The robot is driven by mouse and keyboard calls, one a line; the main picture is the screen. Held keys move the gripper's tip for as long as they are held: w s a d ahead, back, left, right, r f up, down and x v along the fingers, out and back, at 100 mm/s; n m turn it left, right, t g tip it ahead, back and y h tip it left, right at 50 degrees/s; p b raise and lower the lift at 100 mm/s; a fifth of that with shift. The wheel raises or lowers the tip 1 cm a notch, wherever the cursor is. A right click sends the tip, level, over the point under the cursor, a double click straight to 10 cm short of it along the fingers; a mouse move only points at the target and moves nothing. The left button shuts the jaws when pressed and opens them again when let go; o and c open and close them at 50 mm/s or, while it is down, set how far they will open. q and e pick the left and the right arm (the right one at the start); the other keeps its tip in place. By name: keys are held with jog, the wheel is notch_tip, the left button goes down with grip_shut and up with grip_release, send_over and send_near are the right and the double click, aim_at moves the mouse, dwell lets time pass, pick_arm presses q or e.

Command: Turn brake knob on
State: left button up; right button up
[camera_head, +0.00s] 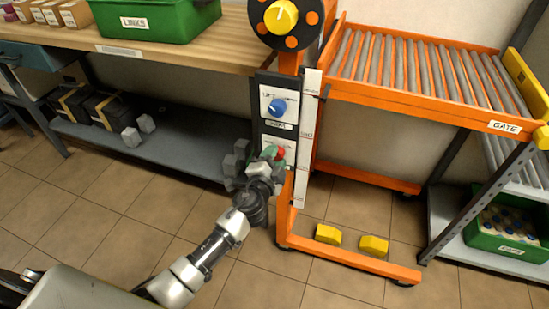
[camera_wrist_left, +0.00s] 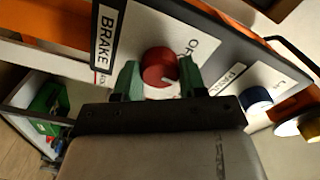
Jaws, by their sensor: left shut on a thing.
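The red brake knob (camera_head: 280,152) is on the lower white plate of the dark control panel on the orange frame. In the left wrist view the red knob (camera_wrist_left: 159,66) sits beside a BRAKE label (camera_wrist_left: 104,38). Its white pointer mark faces the lower right of that picture, away from the partly hidden "OF" lettering (camera_wrist_left: 187,47). My left gripper (camera_head: 271,154) is at the panel, shut on the knob. In the left wrist view its green fingers lie on both sides of the knob and hide part of the plate. My right gripper is not in view.
A blue knob (camera_head: 277,107) is just above the red one, and a large yellow knob (camera_head: 281,17) is higher up. An orange roller conveyor (camera_head: 408,72) extends right. A wooden bench (camera_head: 165,49) with a lower shelf stands left. Open tiled floor lies in front.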

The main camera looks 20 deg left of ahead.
pick_arm(q)
jog(key=m, duration=0.7)
jog(key=shift+p, duration=0.35)
jog(key=shift+m, duration=0.6)
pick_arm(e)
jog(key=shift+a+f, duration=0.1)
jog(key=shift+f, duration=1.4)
pick_arm(q)
jog(key=shift+f, duration=0.1)
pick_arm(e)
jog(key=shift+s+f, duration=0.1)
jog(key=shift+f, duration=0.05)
pick_arm(q)
jog(key=o, duration=0.9)
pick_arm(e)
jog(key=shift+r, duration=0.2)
